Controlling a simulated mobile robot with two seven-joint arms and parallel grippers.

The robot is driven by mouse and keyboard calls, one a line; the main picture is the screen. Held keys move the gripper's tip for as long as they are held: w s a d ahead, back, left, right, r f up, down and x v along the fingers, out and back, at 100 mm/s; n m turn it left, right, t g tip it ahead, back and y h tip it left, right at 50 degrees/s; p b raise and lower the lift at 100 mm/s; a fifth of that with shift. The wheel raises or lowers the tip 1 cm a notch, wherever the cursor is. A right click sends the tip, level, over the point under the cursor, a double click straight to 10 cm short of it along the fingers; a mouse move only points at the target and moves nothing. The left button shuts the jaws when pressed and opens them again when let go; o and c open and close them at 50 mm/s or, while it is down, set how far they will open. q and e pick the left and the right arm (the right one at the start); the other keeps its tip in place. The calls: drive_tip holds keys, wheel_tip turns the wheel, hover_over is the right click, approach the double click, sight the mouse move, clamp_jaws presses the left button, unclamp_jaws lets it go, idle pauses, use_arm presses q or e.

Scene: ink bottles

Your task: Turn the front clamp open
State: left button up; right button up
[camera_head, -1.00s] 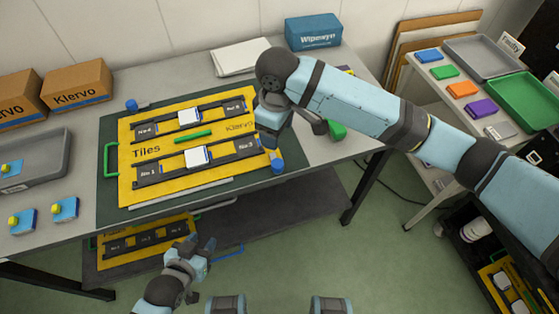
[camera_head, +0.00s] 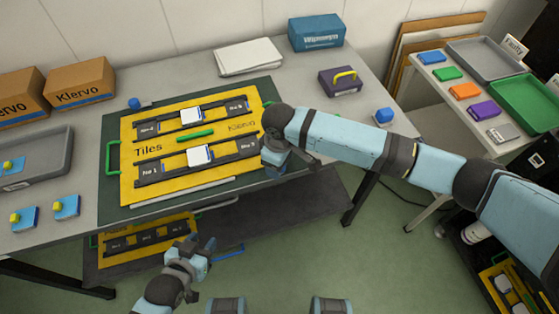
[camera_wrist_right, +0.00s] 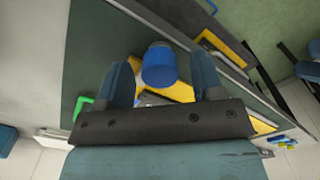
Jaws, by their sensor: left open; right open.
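The front clamp is a round blue knob (camera_wrist_right: 158,66) at the near right corner of the yellow Tiles board (camera_head: 128,188). In the right wrist view it sits between the two fingers of my open right gripper (camera_wrist_right: 165,80), with a visible gap on each side. In the head view my right gripper (camera_head: 277,164) is over that corner and hides the knob. The back clamp (camera_head: 134,103), also blue, is at the far left corner of the board. My left gripper (camera_head: 206,252) is open and empty, low in front of the table.
A grey tray (camera_head: 62,155) and blue pieces with yellow knobs (camera_head: 66,206) are at the left. A second yellow board (camera_head: 140,250) lies on the lower shelf.

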drive_tip(key=c, duration=0.9)
